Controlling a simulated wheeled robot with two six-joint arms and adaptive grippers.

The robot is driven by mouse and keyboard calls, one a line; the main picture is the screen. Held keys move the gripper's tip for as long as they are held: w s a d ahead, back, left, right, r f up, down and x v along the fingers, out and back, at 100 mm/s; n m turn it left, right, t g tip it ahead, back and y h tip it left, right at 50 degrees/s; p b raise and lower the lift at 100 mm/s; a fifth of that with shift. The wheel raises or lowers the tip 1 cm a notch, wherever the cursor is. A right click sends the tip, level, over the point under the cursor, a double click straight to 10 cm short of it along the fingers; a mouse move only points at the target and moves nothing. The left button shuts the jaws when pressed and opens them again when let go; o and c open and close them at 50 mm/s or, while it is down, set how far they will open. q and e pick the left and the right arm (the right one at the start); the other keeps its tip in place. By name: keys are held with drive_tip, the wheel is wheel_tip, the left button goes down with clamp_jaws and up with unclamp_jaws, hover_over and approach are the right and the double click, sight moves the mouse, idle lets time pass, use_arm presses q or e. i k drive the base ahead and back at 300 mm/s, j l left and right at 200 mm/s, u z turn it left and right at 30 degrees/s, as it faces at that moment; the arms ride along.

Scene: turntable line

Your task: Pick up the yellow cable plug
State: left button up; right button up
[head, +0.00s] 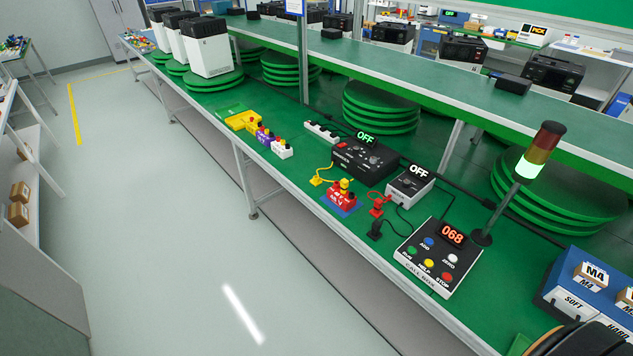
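The yellow cable plug (317,180) lies on the green bench top, left of the black box with the OFF display (364,158). Its thin yellow cable rises behind it toward that box. A red plug (378,208) and a black plug (375,231) stand to its right, nearer the front edge. Neither of my grippers shows in the head view, and nothing is touching the yellow plug.
A red block on a blue mat (337,204) sits close by the yellow plug. A white power strip (321,132) lies behind. A grey OFF box (410,186), a button panel (440,257) and a signal lamp (540,150) stand to the right.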

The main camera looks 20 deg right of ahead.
sight(344, 183)
drive_tip(key=z, duration=0.5)
drive_tip(key=i+j+z, duration=0.1)
drive_tip(key=z, duration=0.35)
drive_tip(key=j+z, duration=0.1)
drive_tip(key=z, duration=0.4)
drive_tip(key=i+j+z, duration=0.25)
drive_tip(key=j+z, duration=0.15)
drive_tip(key=j, duration=0.35)
drive_tip(key=i+j+z, duration=0.15)
drive_tip(key=j+z, duration=0.2)
drive_tip(key=j, duration=0.45)
drive_tip(key=j+z, duration=0.4)
drive_tip(key=j, duration=0.45)
drive_tip(key=k+j+z, duration=0.1)
drive_tip(key=j+z, duration=0.25)
drive_tip(key=j, duration=0.5)
